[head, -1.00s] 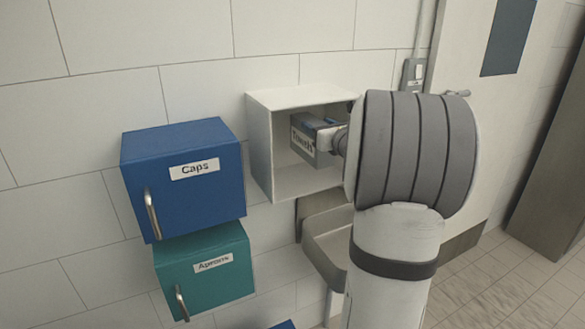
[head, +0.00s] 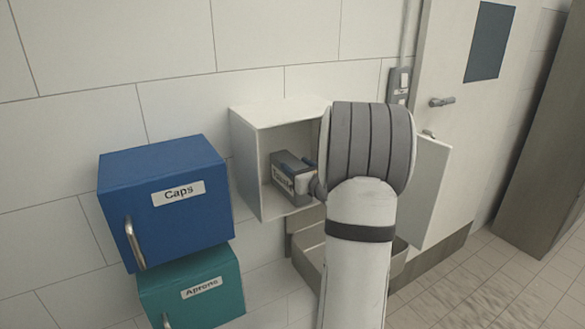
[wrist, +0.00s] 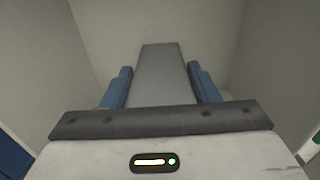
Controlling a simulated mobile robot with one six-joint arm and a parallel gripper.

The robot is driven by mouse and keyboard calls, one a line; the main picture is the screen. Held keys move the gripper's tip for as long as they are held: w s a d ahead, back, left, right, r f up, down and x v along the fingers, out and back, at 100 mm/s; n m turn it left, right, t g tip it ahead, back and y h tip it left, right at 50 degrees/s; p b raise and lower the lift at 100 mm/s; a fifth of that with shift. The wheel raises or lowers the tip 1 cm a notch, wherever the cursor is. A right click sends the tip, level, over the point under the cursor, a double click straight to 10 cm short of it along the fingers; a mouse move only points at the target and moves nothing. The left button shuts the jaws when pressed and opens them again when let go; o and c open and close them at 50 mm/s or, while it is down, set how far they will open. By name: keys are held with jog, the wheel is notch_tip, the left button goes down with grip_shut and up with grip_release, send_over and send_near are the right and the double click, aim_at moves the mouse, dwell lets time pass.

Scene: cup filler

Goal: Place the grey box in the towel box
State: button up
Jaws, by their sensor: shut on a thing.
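The grey box (head: 287,176) has a white label with dark lettering on its front. It is inside the open white wall box (head: 250,170), low down near its floor; I cannot tell whether it touches the floor. My gripper (head: 308,172) reaches in from the right and is shut on the grey box. In the wrist view the grey box (wrist: 162,75) lies between the two blue fingers of my gripper (wrist: 160,88), with pale walls around it. My arm hides the right part of the white box, and no label naming it as the towel box shows.
The white box's open door (head: 430,190) stands to the right of my arm. A metal basin (head: 308,262) is below. A room door (head: 450,110) is at the right.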

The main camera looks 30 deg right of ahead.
jog(key=shift+s+f, duration=0.1)
jog(key=shift+f, duration=0.05)
jog(key=o, duration=1.6)
jog(key=shift+c, duration=0.2)
